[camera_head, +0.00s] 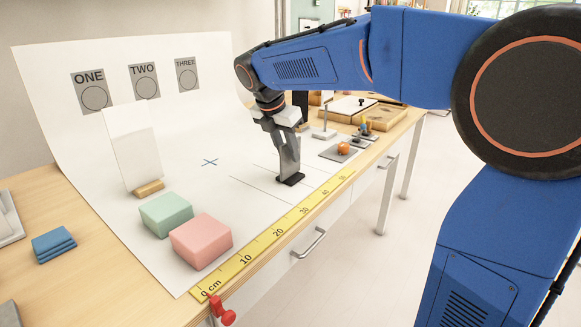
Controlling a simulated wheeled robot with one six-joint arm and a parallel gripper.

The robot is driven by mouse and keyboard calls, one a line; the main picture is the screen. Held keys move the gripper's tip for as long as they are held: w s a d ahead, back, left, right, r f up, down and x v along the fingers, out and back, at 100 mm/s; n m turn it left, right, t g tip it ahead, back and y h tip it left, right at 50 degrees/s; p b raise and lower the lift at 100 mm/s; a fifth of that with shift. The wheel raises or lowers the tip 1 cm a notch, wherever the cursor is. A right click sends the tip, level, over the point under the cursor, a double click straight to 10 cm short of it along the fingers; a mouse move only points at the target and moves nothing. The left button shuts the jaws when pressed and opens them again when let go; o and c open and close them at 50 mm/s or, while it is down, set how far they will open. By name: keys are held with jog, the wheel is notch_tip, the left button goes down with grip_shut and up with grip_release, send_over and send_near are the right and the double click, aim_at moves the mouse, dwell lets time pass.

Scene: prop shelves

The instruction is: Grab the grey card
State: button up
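A grey upright piece (289,156), which looks like the grey card, stands on the white sheet in a small black base (290,179). My gripper (279,123) points down from above at the upper part of this piece. The gripper and the grey piece overlap in this view, so I cannot tell where the fingers end and the card begins. Whether the fingers touch or close on it is not clear.
A white card (131,148) stands in a wooden base at the left. Green (166,214) and pink (201,240) blocks lie in front. A yellow ruler (275,236) runs along the front edge. An orange ball (343,147) and a wooden tray (383,118) are beyond, to the right.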

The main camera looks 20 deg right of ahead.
aim_at(297, 171)
jog(key=x, duration=0.3)
jog(key=shift+w+d+f, duration=0.1)
jog(key=shift+w+d, duration=0.05)
jog(key=shift+d, duration=0.3)
jog(key=shift+w+d+f, duration=0.15)
jog(key=shift+w+f, duration=0.05)
jog(key=shift+f, duration=0.45)
grip_shut()
